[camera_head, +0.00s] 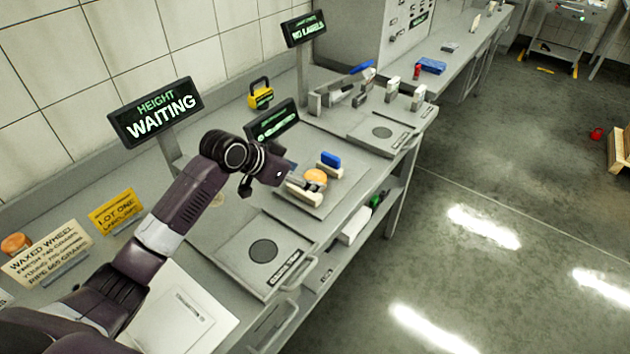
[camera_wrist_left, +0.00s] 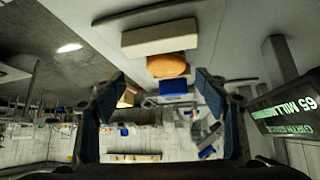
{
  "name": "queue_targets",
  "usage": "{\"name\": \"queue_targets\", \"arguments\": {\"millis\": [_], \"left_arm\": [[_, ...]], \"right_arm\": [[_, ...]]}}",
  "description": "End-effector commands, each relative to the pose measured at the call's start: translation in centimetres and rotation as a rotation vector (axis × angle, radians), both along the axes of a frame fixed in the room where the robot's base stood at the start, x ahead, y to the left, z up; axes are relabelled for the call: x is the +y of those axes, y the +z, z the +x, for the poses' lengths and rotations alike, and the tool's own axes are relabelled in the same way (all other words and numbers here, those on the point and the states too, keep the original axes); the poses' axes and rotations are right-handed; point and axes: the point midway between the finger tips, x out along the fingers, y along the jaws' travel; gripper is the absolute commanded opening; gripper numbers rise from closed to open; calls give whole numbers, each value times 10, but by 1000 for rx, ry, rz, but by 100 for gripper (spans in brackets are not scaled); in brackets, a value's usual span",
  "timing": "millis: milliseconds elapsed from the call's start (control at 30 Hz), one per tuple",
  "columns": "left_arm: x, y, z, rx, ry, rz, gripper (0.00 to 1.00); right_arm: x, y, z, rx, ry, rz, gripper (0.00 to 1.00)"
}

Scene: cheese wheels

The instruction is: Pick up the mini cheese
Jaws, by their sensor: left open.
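The mini cheese (camera_head: 316,177), a small orange round, sits on a grey fixture plate between a beige block (camera_head: 303,192) and a blue-topped block (camera_head: 330,161). In the left wrist view the cheese (camera_wrist_left: 167,66) shows between the beige block (camera_wrist_left: 160,37) and the blue block (camera_wrist_left: 173,87). My left gripper (camera_head: 284,174) is just left of the fixture in the head view, its fingers hard to make out. My right gripper is not in view.
A display post (camera_head: 272,122) stands close behind my left wrist. A HEIGHT WAITING sign (camera_head: 156,112) stands further left. A grey plate with a dark disc (camera_head: 263,251) lies in front. Another orange round (camera_head: 16,243) is at far left. Open floor lies right of the bench.

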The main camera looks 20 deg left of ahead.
Motion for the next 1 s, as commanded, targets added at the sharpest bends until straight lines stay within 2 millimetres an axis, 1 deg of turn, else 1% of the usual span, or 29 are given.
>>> {"name": "queue_targets", "arguments": {"millis": [33,133,233,433,567,767,1000], "left_arm": [[-1,-1,3,0,2,-1,67],[-3,-7,9,1,1,0,67],[-6,-15,19,2,1,-1,67],[-13,-33,33,1,1,1,67],[-15,-37,36,-1,1,2,67],[-14,-38,36,-2,1,3,67],[-14,-38,36,-1,1,3,42]], "right_arm": [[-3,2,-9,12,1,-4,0],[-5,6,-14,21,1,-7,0],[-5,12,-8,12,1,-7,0],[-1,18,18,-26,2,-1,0],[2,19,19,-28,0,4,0],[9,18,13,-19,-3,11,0],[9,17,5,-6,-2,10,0]]}}
